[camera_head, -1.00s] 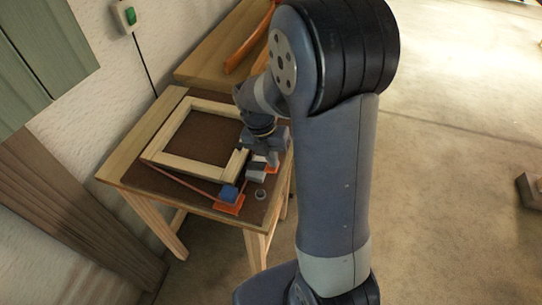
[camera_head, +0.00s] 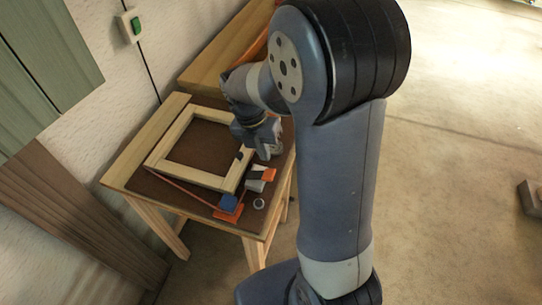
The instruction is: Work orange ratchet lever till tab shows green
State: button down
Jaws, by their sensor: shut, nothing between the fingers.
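The ratchet clamp sits at the near right corner of the pale wooden frame (camera_head: 180,178) on the small table. Its orange lever (camera_head: 269,174) sticks out to the right of a grey and black body (camera_head: 255,185). A blue block (camera_head: 228,202) on an orange base (camera_head: 229,215) stands nearer the table's front corner, and a thin red strap (camera_head: 180,186) runs along the frame's near side. A tab showing green cannot be made out. My gripper (camera_head: 270,153) is shut and empty, just above and behind the orange lever, apparently apart from it.
A small grey ring (camera_head: 259,204) lies near the table's right edge. The table (camera_head: 125,172) has a bare wooden strip along its left side. A wooden bench (camera_head: 215,65) with an orange curved thing stands behind. Open floor lies right.

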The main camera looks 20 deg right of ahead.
jog(key=a+v, duration=0.1)
jog(key=v, duration=0.6)
jog(key=shift+w, duration=0.2)
dwell(0.4)
send_over(268, 173)
jog(key=x, duration=0.3)
jog(key=a+x, duration=0.1)
jog(key=x, duration=0.2)
jog(key=w+a+x, duration=0.1)
jog(key=x, duration=0.2)
jog(key=shift+f, duration=0.5)
jog(key=shift+w+a+f+b, duration=0.1)
jog(key=shift+w+f+b, duration=0.1)
jog(key=shift+w+b, duration=0.35)
jog(key=shift+a+g+h+b, duration=0.4)
jog(key=shift+a+h+b, duration=0.1)
jog(key=shift+b, duration=0.45)
jog(key=shift+w+a+r+g+h+b, duration=0.2)
jog(key=shift+w+a+g+h+b, duration=0.25)
jog(key=shift+b, duration=0.75)
jog(key=v, duration=0.7)
jog(key=shift+s, duration=0.15)
